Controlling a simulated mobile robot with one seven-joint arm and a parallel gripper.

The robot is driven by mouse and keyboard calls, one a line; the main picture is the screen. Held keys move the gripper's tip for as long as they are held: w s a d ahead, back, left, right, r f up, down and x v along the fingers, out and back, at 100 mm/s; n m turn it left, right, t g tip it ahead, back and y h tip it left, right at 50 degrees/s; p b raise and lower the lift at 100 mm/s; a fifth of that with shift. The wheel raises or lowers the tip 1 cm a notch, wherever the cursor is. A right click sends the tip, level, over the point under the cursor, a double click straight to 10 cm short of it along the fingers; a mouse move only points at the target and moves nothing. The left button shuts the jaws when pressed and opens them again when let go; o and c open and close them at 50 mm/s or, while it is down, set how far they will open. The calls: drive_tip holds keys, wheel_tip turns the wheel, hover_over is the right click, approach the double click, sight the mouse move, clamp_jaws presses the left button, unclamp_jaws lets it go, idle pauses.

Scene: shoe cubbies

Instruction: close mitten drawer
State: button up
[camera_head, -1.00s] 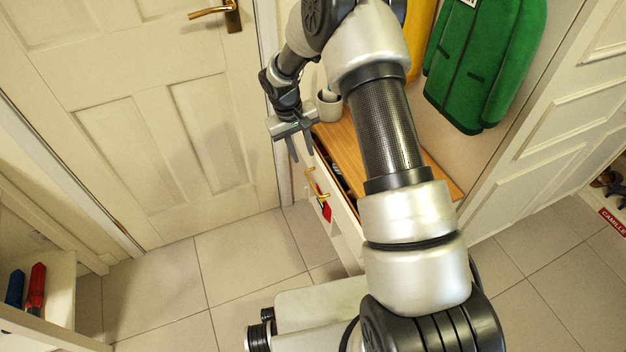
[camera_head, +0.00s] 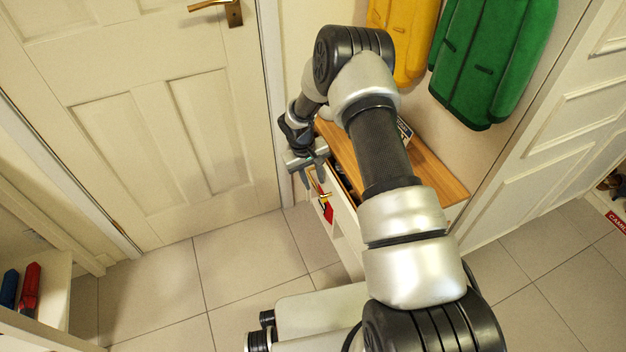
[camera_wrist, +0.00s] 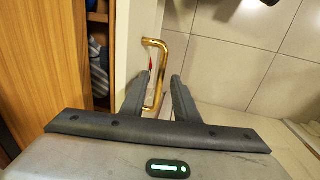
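The drawer (camera_head: 345,222) is a white front under a wooden cabinet top and stands partly open. The wrist view shows its white front edge (camera_wrist: 137,40) and, in the gap, a dark interior with grey striped cloth (camera_wrist: 99,72). A brass handle (camera_wrist: 158,60) is on the front. My gripper (camera_wrist: 161,78) is open, with one finger on each side of the handle; I cannot tell whether they touch it. In the head view my gripper (camera_head: 316,176) is at the drawer's front, partly covering the handle. A red item (camera_head: 328,212) hangs near a brass handle there.
The wooden top (camera_head: 440,180) lies behind my arm. A closed white door (camera_head: 150,110) stands at the left. Yellow (camera_head: 405,45) and green (camera_head: 490,65) coats hang above. The tiled floor (camera_head: 240,270) in front is clear.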

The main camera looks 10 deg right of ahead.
sight(326, 170)
drive_tip(key=shift+c, duration=0.4)
clamp_jaws()
drive_tip(key=shift+w+d, duration=0.25)
drive_tip(key=shift+d, duration=0.9)
drive_tip(key=shift+w+d, duration=0.25)
drive_tip(key=shift+d, duration=0.9)
drive_tip(key=shift+o, duration=0.4)
unclamp_jaws()
drive_tip(key=shift+d, duration=0.1)
drive_tip(key=a+r+p, duration=0.3)
drive_tip(key=r+p, duration=0.1)
drive_tip(key=r, duration=1.3)
drive_tip(key=shift+s+a, duration=0.15)
drive_tip(key=shift+s, duration=0.25)
drive_tip(key=shift+r, duration=0.1)
